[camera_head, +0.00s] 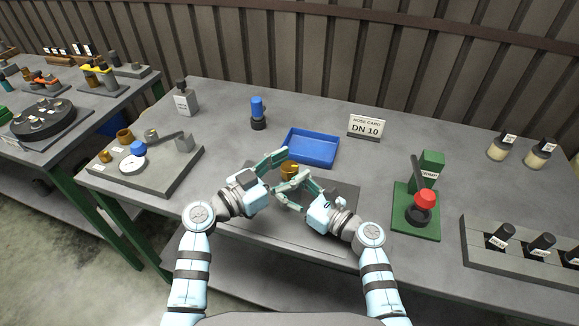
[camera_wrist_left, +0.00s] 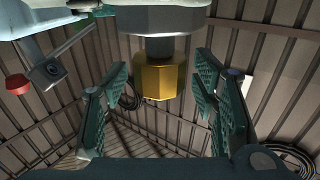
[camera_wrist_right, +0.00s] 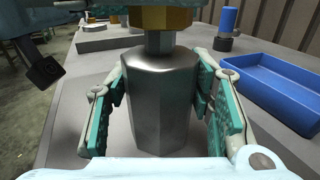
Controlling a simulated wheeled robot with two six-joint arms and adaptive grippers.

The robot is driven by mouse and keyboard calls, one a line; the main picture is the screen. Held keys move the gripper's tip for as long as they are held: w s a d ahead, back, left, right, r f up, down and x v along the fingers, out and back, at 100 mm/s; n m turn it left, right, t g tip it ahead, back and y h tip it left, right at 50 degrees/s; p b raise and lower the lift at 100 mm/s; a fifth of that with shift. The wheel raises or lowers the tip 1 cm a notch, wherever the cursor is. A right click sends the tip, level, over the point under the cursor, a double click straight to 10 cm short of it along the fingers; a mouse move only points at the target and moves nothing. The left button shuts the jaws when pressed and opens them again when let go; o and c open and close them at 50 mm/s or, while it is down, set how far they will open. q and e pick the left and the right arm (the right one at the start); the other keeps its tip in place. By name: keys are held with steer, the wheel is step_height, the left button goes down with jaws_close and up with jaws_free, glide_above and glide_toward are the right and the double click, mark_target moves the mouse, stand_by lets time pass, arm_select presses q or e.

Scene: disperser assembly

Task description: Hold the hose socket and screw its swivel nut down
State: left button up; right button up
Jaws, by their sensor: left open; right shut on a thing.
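The hose socket (camera_wrist_right: 160,95) is a grey faceted metal body, upright in the right wrist view. Its brass swivel nut (camera_wrist_left: 160,77) sits at the upper end, on a narrower grey neck; it also shows in the head view (camera_head: 289,168). My right gripper (camera_wrist_right: 160,100) is shut on the socket body, one finger on each side. My left gripper (camera_wrist_left: 162,90) is open, its fingers on either side of the nut with gaps visible. In the head view the grippers hide most of the socket body.
A blue tray (camera_head: 312,147) lies just behind the grippers, with a DN 10 card (camera_head: 365,127) beyond. A green stand with a red knob (camera_head: 424,196) is at the right. A grey plate with a gauge (camera_head: 131,164) is at the left.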

arm_select(q)
steer(key=c, duration=1.2)
steer(key=shift+m+g+h, duration=0.3)
steer(key=shift+g, duration=0.1)
steer(key=shift+w+f+m+g+h, duration=0.1)
steer(key=shift+m+g+h, duration=0.7)
steer(key=shift+m+g, duration=0.85)
steer(key=shift+m+g+h, duration=0.8)
steer(key=shift+m+g, duration=0.25)
steer(key=shift+g, duration=1.5)
steer(key=o, duration=1.2)
steer(key=shift+a, duration=0.15)
